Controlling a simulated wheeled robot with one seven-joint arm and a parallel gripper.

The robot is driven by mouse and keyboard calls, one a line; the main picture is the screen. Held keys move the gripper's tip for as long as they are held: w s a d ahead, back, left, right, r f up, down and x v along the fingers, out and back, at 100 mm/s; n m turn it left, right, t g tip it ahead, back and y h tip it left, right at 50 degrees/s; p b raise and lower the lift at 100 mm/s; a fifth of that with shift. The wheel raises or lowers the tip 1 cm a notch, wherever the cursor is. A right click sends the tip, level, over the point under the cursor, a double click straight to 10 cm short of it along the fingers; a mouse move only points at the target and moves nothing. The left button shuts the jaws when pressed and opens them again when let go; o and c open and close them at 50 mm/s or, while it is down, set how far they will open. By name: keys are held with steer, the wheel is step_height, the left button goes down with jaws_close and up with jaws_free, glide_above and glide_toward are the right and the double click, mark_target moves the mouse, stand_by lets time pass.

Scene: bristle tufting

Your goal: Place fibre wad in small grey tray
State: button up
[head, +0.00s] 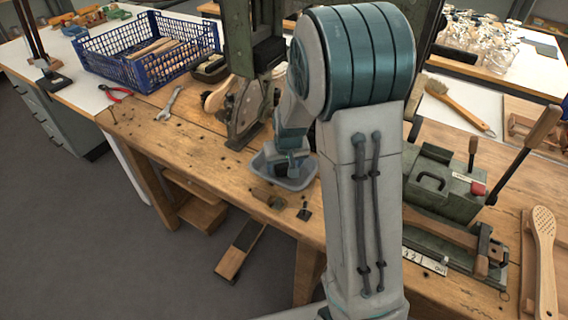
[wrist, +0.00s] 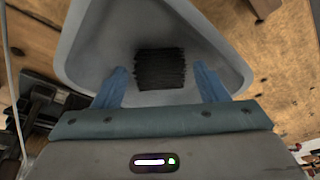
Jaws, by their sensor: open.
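The small grey tray (head: 297,184) stands on the wooden bench, partly covered by my arm in the head view. It fills the upper middle of the wrist view (wrist: 92,45). The black fibre wad (wrist: 160,70) lies inside the tray, on its floor as far as I can tell. My gripper (wrist: 160,76) is open, with one blue finger on each side of the wad and a visible gap on both sides. In the head view my gripper (head: 290,163) is low over the tray, and the wad is hidden there.
A green-grey machine (head: 245,105) stands just behind the tray. Small wooden and dark pieces (head: 268,198) lie in front of it. A blue crate (head: 150,50), a wrench (head: 173,99) and red pliers (head: 115,93) are to the left. A green clamping fixture (head: 445,185) is to the right.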

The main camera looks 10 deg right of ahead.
steer(key=v, duration=1.1)
steer(key=s+r, duration=0.2)
steer(key=s, duration=0.8)
steer(key=s+r, duration=0.2)
steer(key=s, duration=0.8)
steer(key=shift+r+g+p, duration=0.35)
steer(key=shift+g, duration=0.05)
